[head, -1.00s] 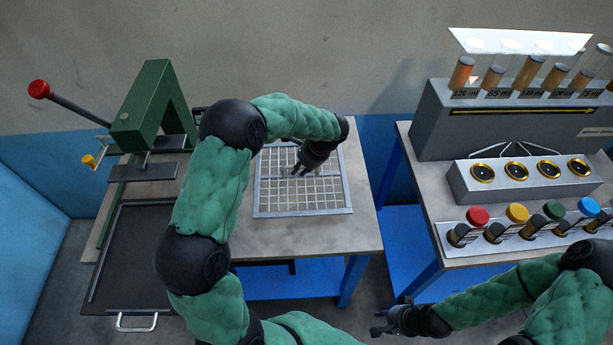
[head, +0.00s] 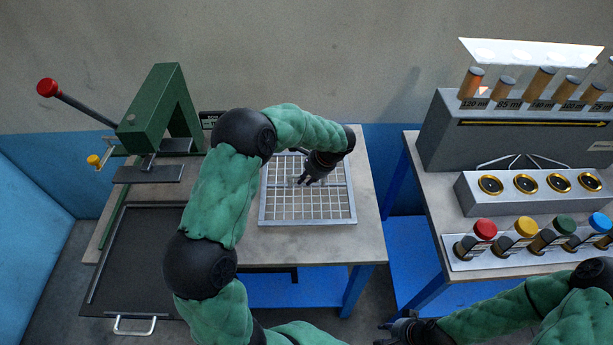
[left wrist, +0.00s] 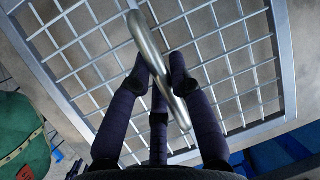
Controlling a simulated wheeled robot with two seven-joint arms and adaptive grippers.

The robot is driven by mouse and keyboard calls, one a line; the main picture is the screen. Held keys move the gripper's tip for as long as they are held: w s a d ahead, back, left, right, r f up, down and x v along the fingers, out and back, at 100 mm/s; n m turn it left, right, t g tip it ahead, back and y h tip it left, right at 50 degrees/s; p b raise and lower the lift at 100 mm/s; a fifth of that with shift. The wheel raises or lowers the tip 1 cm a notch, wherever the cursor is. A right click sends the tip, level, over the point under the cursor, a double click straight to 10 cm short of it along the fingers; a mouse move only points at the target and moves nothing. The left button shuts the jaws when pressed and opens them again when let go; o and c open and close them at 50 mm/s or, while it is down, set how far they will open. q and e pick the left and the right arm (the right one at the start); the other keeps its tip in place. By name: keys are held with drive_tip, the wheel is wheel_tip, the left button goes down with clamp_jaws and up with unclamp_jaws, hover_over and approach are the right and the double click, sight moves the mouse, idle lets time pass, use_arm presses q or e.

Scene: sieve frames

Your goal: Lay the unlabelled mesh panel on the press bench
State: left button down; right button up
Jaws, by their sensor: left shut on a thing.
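The mesh panel (head: 308,222), a square grey frame with a wire grid, is over the press bench top (head: 300,244), right of the green press. I see no label on its visible part; whether it touches the bench is unclear. My left gripper (head: 304,181) is above the middle of the panel. In the left wrist view, its dark fingers (left wrist: 160,75) are shut around a shiny metal handle bar (left wrist: 147,38) over the panel's grid (left wrist: 225,45). My right gripper (head: 388,334) is at the bottom edge of the head view, partly cut off, away from the panel.
The green press (head: 158,105) with its red-knobbed lever stands at the left, behind a dark tray (head: 140,260). A second bench (head: 437,205) at the right carries a grey tube rack, gold-ringed sockets and colour-capped jars (head: 485,230). A gap separates the benches.

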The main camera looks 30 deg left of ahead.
use_arm(q)
drive_tip(key=shift+f+b, duration=1.05)
drive_tip(key=shift+f, duration=0.75)
drive_tip(key=c, duration=1.1)
unclamp_jaws()
drive_tip(key=shift+o, duration=0.2)
drive_tip(key=shift+f, duration=0.1)
drive_tip(key=v, duration=1.2)
drive_tip(key=shift+r, duration=0.2)
